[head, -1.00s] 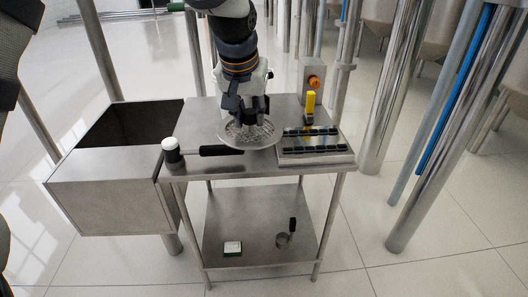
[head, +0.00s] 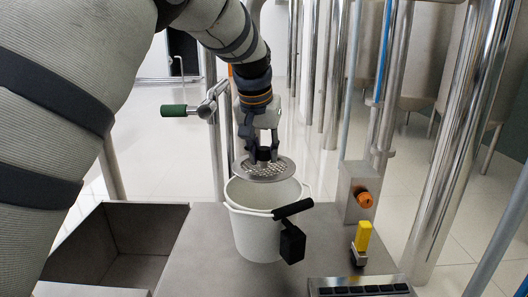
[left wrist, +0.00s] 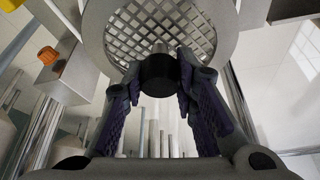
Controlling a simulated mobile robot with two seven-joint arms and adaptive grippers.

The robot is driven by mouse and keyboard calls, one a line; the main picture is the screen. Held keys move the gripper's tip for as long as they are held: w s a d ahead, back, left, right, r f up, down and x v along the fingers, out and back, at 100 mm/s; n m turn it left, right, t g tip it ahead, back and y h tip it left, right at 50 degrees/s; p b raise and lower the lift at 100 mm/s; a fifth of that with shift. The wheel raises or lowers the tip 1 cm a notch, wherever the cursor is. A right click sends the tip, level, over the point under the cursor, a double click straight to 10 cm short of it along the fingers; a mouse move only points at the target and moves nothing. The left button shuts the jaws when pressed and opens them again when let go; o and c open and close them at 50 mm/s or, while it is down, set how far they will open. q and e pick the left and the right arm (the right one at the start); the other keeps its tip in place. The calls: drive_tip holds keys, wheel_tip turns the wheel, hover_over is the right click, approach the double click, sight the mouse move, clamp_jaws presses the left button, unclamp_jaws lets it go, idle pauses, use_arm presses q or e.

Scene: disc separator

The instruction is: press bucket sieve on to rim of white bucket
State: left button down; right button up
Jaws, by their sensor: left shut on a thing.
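My left gripper (head: 263,150) is shut on the black knob of the bucket sieve (head: 264,170), a round perforated metal disc. The knob (left wrist: 158,72) sits between the fingers in the left wrist view, with the sieve (left wrist: 165,22) beyond it. The white bucket (head: 255,233) stands upright and open on the metal table. The sieve is over the back part of its opening, roughly level, and looks slightly above the rim and apart from it.
A metal box with an orange button (head: 365,199) and a yellow-handled item (head: 362,238) stand to the right. An open metal bin (head: 110,250) is at left; vertical pipes stand behind.

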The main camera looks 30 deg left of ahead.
sight(263, 167)
use_arm(q)
drive_tip(key=shift+w+r, duration=0.1)
drive_tip(key=shift+w, duration=0.05)
drive_tip(key=shift+s+d+r, duration=0.1)
drive_tip(key=shift+s, duration=0.2)
drive_tip(key=shift+w+f, duration=0.1)
drive_tip(key=shift+f, duration=2.7)
drive_tip(key=shift+f, duration=0.7)
drive_tip(key=shift+f, duration=0.25)
drive_tip(key=shift+f, duration=0.2)
drive_tip(key=c, duration=1.2)
unclamp_jaws()
